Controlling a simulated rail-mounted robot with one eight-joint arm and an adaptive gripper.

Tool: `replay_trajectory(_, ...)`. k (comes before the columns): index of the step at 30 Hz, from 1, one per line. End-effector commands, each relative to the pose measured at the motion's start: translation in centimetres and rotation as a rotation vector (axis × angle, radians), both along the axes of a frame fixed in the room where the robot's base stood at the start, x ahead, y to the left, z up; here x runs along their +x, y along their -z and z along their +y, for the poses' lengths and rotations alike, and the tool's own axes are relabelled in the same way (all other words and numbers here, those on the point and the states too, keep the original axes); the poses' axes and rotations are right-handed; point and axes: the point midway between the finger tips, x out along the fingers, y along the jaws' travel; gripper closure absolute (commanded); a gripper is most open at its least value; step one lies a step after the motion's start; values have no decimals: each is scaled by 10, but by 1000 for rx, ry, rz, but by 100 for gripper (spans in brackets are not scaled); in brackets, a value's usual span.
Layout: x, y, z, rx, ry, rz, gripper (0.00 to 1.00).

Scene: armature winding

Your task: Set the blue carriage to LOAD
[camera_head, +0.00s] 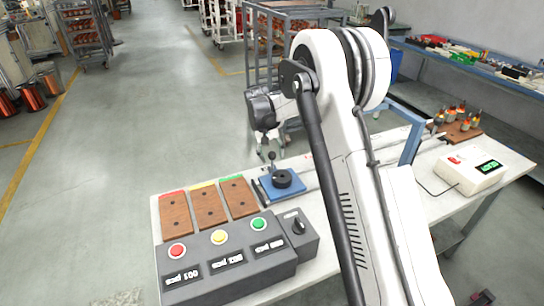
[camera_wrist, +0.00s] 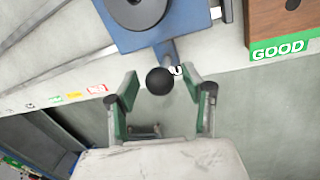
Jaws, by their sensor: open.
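The blue carriage (camera_head: 284,188) sits on the bench beside the wooden boards, with a black disc (camera_head: 282,179) on top. In the wrist view, the carriage (camera_wrist: 185,27) is at the top, and a black ball knob (camera_wrist: 159,81) sticks out from it towards me. My gripper (camera_wrist: 160,98) is open, with its green-padded fingers on either side of the knob. I see no clear contact. In the head view, my gripper (camera_head: 271,154) is just behind the carriage. A white letter beside the knob is partly hidden.
Rails (camera_wrist: 50,45) run from the carriage, with small coloured labels (camera_wrist: 96,88) along the bench edge. Wooden boards (camera_head: 208,206) and a button box (camera_head: 230,262) stand left and in front. A white display box (camera_head: 472,171) stands right.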

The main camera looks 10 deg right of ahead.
Motion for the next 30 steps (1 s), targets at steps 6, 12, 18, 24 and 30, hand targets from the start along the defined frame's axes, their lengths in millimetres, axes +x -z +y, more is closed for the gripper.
replay_trajectory(6,0,5,-1,0,0,0,55)
replay_trajectory(12,0,4,-1,0,0,0,62)
replay_trajectory(18,0,4,-1,0,0,0,88)
replay_trajectory(24,0,4,-1,0,0,0,100)
replay_trajectory(30,0,4,0,0,-4,0,100)
